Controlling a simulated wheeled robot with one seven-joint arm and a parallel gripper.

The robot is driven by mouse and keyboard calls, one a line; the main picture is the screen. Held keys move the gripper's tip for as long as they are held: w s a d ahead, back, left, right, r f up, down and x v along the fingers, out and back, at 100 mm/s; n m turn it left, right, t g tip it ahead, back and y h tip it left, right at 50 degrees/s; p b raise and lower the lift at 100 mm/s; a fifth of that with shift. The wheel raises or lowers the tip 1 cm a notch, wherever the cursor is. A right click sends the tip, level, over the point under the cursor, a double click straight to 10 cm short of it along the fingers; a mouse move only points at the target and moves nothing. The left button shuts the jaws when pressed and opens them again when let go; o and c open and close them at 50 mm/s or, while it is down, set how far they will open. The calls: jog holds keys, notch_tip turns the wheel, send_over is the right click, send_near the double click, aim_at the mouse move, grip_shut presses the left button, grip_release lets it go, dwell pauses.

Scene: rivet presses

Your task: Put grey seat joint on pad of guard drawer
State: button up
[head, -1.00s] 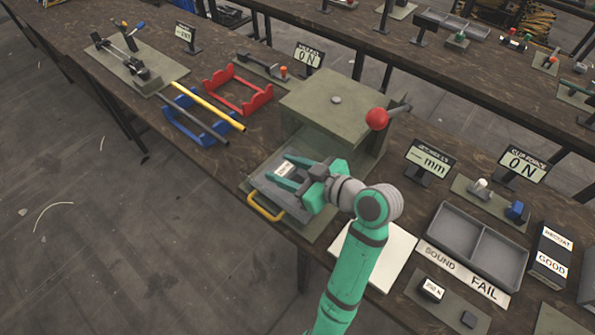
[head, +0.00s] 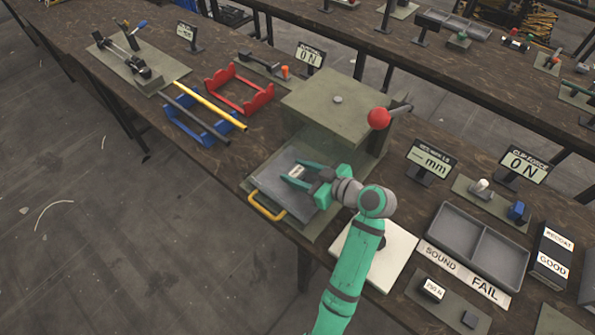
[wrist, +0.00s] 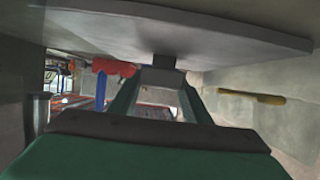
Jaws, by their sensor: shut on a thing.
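My gripper (head: 297,173) is low over the pulled-out drawer (head: 272,184) of the guarded press. Its two green fingers are shut on the small grey seat joint (head: 297,171), whose light top face shows between them. In the wrist view, which looks upside down, the joint (wrist: 160,79) sits between the fingertips. A dark square block (wrist: 168,62), likely the pad, stands on the grey drawer plate (wrist: 220,38) right by the joint. I cannot tell whether joint and pad touch. In the head view the pad is hidden by the joint and fingers.
The press housing (head: 340,105) with its red-knobbed lever (head: 379,118) stands behind the drawer. The yellow drawer handle (head: 266,207) is at the front. Blue (head: 190,125) and red (head: 240,88) cradles lie to the left. A white board (head: 398,252) is under my arm; a divided tray (head: 470,245) stands right.

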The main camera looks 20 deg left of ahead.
jog(key=shift+f, duration=0.1)
jog(key=o, duration=1)
jog(key=shift+o, duration=0.2)
jog(key=shift+d+r, duration=0.1)
jog(key=shift+r, duration=0.1)
jog(key=v, duration=1.1)
jog(key=shift+s+d+r, duration=0.1)
jog(key=shift+s+d, duration=0.05)
jog(key=shift+d, duration=0.2)
